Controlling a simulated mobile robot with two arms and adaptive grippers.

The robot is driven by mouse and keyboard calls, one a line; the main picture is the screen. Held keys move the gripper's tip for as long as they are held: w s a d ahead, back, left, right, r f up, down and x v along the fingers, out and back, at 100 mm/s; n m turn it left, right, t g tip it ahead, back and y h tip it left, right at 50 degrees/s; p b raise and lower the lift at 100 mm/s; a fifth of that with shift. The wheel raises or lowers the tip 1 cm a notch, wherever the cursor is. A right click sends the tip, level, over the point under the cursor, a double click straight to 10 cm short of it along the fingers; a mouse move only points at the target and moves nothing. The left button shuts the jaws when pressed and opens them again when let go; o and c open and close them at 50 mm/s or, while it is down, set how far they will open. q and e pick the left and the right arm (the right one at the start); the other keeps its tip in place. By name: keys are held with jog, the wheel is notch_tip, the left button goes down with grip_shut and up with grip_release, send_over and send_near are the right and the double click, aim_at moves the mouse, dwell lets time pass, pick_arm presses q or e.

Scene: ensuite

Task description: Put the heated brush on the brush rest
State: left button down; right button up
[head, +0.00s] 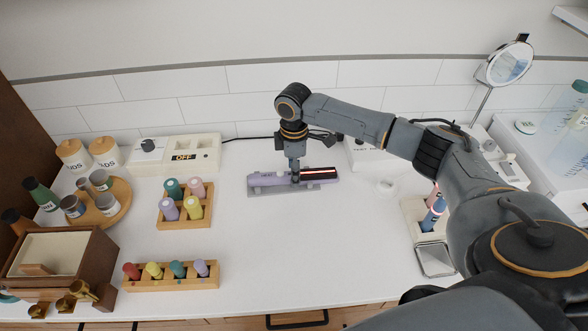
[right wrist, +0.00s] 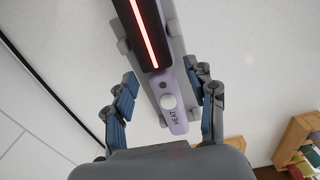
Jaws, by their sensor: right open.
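The heated brush (head: 274,181) lies along the grey brush rest (head: 262,192) in the middle of the counter. Its handle is lilac, and its black head with a glowing red strip (head: 322,173) points right. The right wrist view shows the lilac handle (right wrist: 178,113) marked HEAT, above the grey rest (right wrist: 181,37) and between its side posts. My right gripper (head: 295,181) is directly above the handle, pointing down. In the wrist view the right gripper's fingers (right wrist: 163,85) are spread on either side of the handle, with gaps. My left gripper is not seen.
Wooden racks of coloured bottles (head: 185,205) and rollers (head: 172,275) stand to the left. A white control box (head: 175,155) reading OFF is behind them. A holder with a blue item (head: 433,214) and a mirror (head: 497,68) are on the right. The front middle counter is clear.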

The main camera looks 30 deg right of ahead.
notch_tip(320, 180, up, 12)
jog(key=b, duration=0.1)
jog(key=shift+r+b, duration=0.15)
jog(key=shift+b, duration=0.25)
